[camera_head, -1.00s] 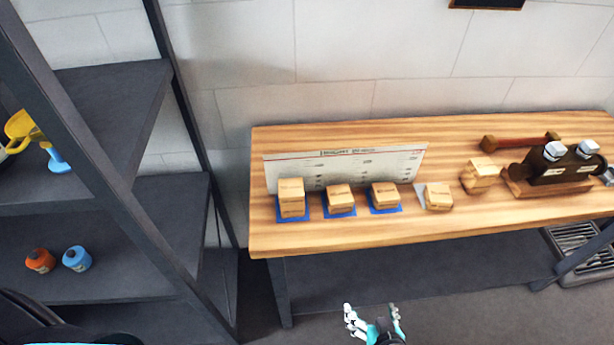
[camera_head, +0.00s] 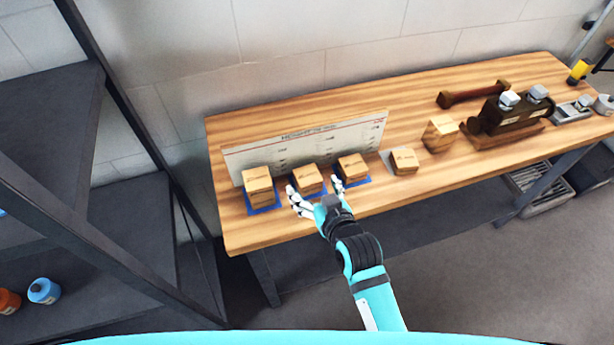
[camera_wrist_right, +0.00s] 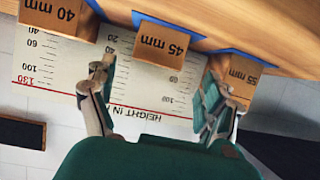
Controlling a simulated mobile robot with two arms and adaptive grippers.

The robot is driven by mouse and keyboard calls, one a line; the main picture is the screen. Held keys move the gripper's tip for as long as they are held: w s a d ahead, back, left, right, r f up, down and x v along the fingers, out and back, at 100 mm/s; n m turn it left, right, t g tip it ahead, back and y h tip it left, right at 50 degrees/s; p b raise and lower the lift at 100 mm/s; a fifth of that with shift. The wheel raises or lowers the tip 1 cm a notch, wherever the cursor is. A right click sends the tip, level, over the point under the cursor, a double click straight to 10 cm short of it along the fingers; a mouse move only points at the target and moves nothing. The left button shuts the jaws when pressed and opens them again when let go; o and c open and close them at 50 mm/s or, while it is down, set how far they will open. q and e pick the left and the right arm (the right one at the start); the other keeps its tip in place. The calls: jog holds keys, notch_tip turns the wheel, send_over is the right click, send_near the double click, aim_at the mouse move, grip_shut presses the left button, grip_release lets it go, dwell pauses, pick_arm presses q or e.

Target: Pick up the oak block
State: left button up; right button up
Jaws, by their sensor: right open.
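Several wooden blocks stand on the bench; I cannot read which is the oak one. Three stand on blue mats: a left block (camera_head: 258,186), a middle block (camera_head: 307,178) and a right block (camera_head: 353,166). In the right wrist view they read 55 mm (camera_wrist_right: 241,76), 45 mm (camera_wrist_right: 160,44) and 40 mm (camera_wrist_right: 52,14). A fourth block (camera_head: 404,160) lies on a pale card and a larger chipped block (camera_head: 440,133) stands farther right. My right gripper (camera_head: 317,192) is open and empty at the middle block, fingers either side of its line; contact is not visible. My left gripper is out of view.
A white height chart (camera_head: 305,138) stands behind the blocks on the wooden bench (camera_head: 480,160). A dark metal device (camera_head: 510,112) and a wooden-handled bar (camera_head: 473,94) are at the right. A dark shelf rack (camera_head: 110,225) stands left.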

aim_at(312, 183)
jog(key=shift+x, duration=0.85)
jog(key=shift+d+f+p+x, duration=0.1)
jog(key=shift+p+x, duration=0.1)
jog(key=shift+x, duration=0.55)
jog(key=shift+d+f+p+x, duration=0.1)
jog(key=shift+d+p+x, duration=0.1)
jog(key=shift+x, duration=0.6)
jog(key=shift+d+p+x, duration=0.1)
jog(key=shift+p+x, duration=0.1)
jog(key=shift+x, duration=0.55)
jog(key=c, duration=1.3)
jog(key=shift+r, duration=0.1)
